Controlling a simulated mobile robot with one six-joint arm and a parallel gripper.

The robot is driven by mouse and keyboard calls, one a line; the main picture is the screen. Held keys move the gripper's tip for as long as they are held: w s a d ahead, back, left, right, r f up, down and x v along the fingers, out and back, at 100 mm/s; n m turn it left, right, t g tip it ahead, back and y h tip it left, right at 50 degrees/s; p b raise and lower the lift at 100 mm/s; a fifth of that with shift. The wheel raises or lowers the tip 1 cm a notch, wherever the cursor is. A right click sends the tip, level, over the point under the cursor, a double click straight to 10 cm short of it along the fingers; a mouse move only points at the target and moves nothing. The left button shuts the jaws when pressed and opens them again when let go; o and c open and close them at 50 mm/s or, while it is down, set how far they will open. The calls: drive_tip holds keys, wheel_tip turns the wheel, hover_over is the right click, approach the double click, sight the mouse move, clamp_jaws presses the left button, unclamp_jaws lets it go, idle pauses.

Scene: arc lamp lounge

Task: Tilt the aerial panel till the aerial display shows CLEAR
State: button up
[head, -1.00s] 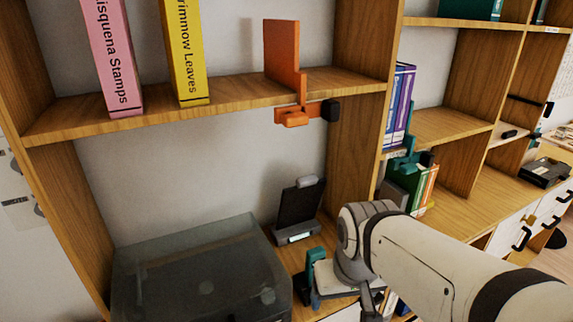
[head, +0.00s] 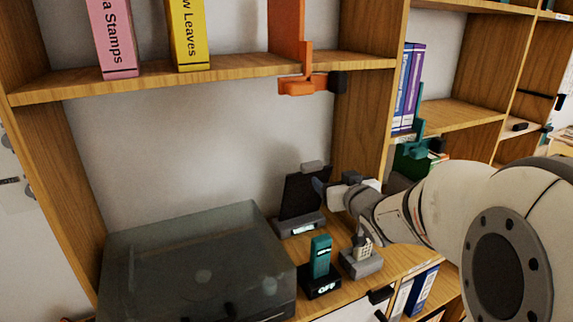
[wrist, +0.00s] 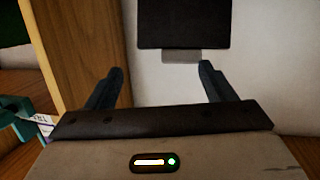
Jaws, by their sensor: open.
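The aerial panel, a dark flat plate (head: 298,193) with a grey tab (head: 312,167) on its top edge, leans back on a grey base in the shelf bay. The base has a small lit display (head: 304,228); its text is too small to read. In the wrist view, which appears upside down, the plate (wrist: 183,22) hangs with its tab (wrist: 195,56) downward. My gripper (wrist: 162,66) is open and empty, its two dark fingers pointing toward the panel. The right fingertip in that view overlaps the tab's line of sight; I cannot tell whether they touch.
A teal lever (head: 320,258) on a black base reading OFF and a grey phone (head: 362,260) stand in front of the panel. A smoky covered box (head: 190,265) is at left. An orange bracket (head: 305,84) hangs under the upper shelf. A wooden divider (head: 362,130) rises at right.

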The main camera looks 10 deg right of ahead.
sight(313, 164)
drive_tip(key=w+a+y, duration=0.1)
drive_tip(key=w, duration=0.2)
drive_tip(key=w+a+n+t+y, duration=0.1)
drive_tip(key=w+a, duration=0.1)
drive_tip(key=w+a+y, duration=0.1)
drive_tip(key=w, duration=0.2)
drive_tip(key=shift+w+a+r+n+t+y+b, duration=0.15)
drive_tip(key=shift+w+r+n+t+y+b, duration=0.15)
drive_tip(key=shift+b, duration=0.1)
drive_tip(key=shift+c, duration=0.3)
